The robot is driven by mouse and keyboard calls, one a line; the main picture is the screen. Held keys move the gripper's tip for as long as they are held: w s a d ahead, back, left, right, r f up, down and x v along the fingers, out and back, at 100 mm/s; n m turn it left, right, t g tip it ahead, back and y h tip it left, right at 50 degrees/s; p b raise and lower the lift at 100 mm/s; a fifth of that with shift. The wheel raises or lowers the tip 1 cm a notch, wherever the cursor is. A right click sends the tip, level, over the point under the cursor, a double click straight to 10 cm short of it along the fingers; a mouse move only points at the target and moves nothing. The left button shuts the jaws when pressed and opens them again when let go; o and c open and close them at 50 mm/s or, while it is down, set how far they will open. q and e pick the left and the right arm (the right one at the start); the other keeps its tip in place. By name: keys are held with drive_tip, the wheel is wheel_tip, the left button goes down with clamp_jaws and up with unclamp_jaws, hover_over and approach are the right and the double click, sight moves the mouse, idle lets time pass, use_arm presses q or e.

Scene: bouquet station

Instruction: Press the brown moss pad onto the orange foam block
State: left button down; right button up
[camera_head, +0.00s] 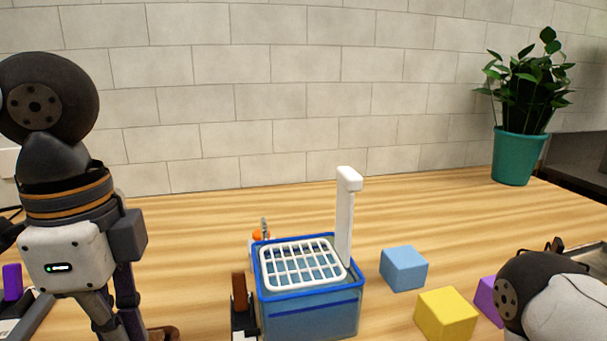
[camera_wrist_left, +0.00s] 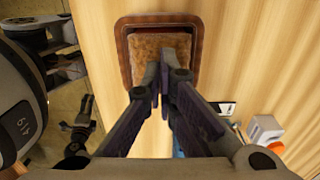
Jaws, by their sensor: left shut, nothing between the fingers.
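The brown moss pad (camera_wrist_left: 158,45) is a rough, fuzzy brown patch inside a brown-rimmed tray (camera_wrist_left: 123,50) in the left wrist view. A corner of this tray shows at the bottom of the head view (camera_head: 165,333). My left gripper (camera_wrist_left: 165,65) is shut and empty, its fingertips over the near part of the pad; I cannot tell whether they touch it. In the head view the left gripper (camera_head: 116,325) points down at the lower left. A small orange thing (camera_head: 260,236) is mostly hidden behind the blue basket; I cannot tell whether it is the foam block. My right gripper is out of view.
A blue basket (camera_head: 310,313) with a white grid and a white post (camera_head: 346,215) stands centre. Right of it are a blue cube (camera_head: 404,268), a yellow cube (camera_head: 446,314) and a purple block (camera_head: 488,298). A potted plant (camera_head: 515,155) stands back right. The table behind is clear.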

use_arm(q)
drive_tip(key=shift+f, duration=0.3)
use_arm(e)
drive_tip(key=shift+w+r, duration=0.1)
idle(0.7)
use_arm(q)
drive_tip(key=shift+s+f+p, duration=0.1)
drive_tip(key=shift+f+p, duration=0.2)
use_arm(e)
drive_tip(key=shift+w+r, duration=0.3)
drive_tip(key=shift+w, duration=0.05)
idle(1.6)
use_arm(q)
drive_tip(key=shift+r, duration=0.1)
drive_tip(key=shift+r, duration=3.65)
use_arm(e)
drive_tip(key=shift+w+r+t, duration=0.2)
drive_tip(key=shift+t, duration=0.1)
